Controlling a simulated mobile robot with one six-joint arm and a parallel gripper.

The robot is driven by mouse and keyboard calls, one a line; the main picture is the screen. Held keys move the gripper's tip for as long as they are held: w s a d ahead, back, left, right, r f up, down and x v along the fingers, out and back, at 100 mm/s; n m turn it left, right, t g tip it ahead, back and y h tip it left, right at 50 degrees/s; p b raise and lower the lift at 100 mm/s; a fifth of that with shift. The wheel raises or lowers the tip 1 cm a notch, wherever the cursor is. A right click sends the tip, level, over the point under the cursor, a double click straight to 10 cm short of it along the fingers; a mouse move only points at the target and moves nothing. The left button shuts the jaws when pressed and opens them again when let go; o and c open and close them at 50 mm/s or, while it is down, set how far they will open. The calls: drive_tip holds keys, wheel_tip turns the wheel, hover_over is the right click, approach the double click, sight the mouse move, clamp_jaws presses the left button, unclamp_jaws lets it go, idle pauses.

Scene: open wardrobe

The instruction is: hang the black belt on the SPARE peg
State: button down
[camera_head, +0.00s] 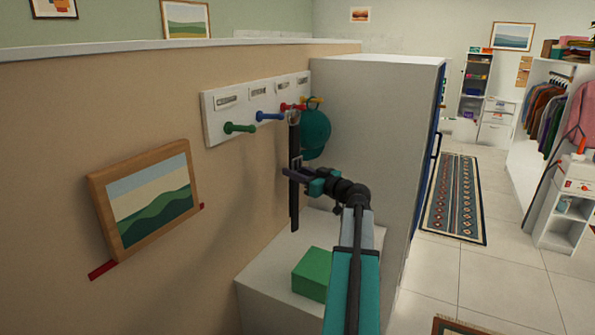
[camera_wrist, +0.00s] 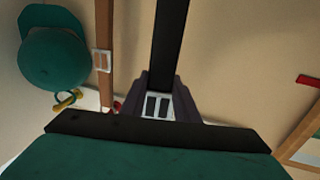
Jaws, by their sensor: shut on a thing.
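The belt also shows in the wrist view (camera_wrist: 170,45), running between the fingers (camera_wrist: 158,105). The belt's top is close to the red peg (camera_head: 290,106); I cannot tell whether they touch. The white peg board (camera_head: 213,121) also has a green peg (camera_head: 240,128) and a blue peg (camera_head: 268,116), both bare. Its labels are too small to read, so I cannot tell which peg is SPARE.
A teal cap (camera_head: 315,132) hangs at the yellow peg (camera_head: 316,99). A brown strap (camera_wrist: 105,30) with a pale buckle hangs beside the black belt in the wrist view. A green box (camera_head: 311,274) sits on a white cabinet (camera_head: 262,287) below. A framed picture (camera_head: 150,200) is at left.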

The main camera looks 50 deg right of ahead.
drive_tip(key=w+a+p, duration=0.1)
drive_tip(key=w+p, duration=0.3)
drive_tip(key=w, duration=0.3)
drive_tip(key=shift+a+f+p, duration=0.3)
drive_tip(key=shift+a+f, duration=0.1)
drive_tip(key=shift+f, duration=0.05)
idle(0.8)
drive_tip(key=shift+w+f+b, duration=0.15)
drive_tip(key=shift+w+b, duration=0.15)
drive_tip(key=shift+b, duration=0.2)
drive_tip(key=shift+w+a+f+b, duration=0.1)
drive_tip(key=shift+w+f+b, duration=0.15)
drive_tip(key=shift+b, duration=1)
drive_tip(key=shift+r, duration=0.1)
drive_tip(key=c, duration=1.3)
unclamp_jaws()
drive_tip(key=shift+s, duration=0.15)
